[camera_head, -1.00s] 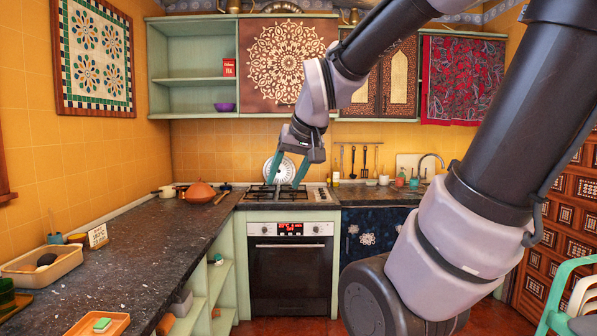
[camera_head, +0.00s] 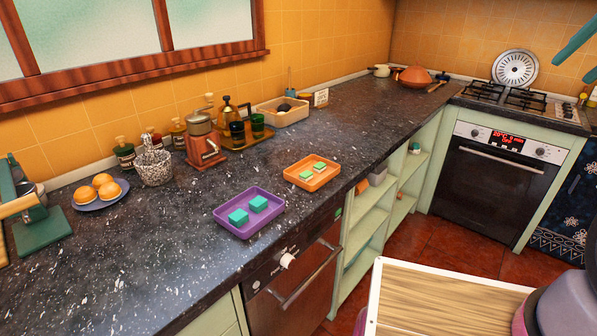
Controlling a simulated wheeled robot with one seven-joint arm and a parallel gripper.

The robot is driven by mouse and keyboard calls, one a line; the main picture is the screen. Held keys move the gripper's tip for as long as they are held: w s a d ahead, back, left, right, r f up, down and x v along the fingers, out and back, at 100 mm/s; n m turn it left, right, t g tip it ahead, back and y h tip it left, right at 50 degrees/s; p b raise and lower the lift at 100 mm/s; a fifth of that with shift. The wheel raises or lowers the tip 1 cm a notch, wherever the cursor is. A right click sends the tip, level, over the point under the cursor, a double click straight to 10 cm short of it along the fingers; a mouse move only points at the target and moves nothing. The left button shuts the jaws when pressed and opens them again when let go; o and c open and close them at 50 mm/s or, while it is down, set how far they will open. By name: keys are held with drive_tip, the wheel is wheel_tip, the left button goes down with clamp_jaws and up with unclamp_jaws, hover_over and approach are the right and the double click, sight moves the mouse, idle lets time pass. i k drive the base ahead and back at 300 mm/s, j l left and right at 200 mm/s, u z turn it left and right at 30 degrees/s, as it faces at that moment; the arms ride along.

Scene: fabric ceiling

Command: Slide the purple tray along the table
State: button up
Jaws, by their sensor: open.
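The purple tray (camera_head: 226,226) lies flat on the dark speckled counter (camera_head: 110,255), near its front edge, above the dishwasher. Two teal blocks (camera_head: 248,210) sit inside it. My gripper (camera_head: 577,58) shows only in part at the upper right edge of the view, with its teal fingers apart. It is in the air, far to the right of the tray and touching nothing that I can see. The rest of the gripper is cut off by the frame.
An orange tray (camera_head: 293,178) with green blocks lies just right of the purple tray. Behind stand a copper grinder (camera_head: 203,143), a wire-like basket (camera_head: 154,167) and bottles. Bare counter lies left and in front of the purple tray.

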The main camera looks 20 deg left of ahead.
sight(275, 205)
drive_tip(key=u, duration=1.6)
drive_tip(key=l+u, duration=0.15)
drive_tip(key=u, duration=0.45)
drive_tip(key=k, duration=0.05)
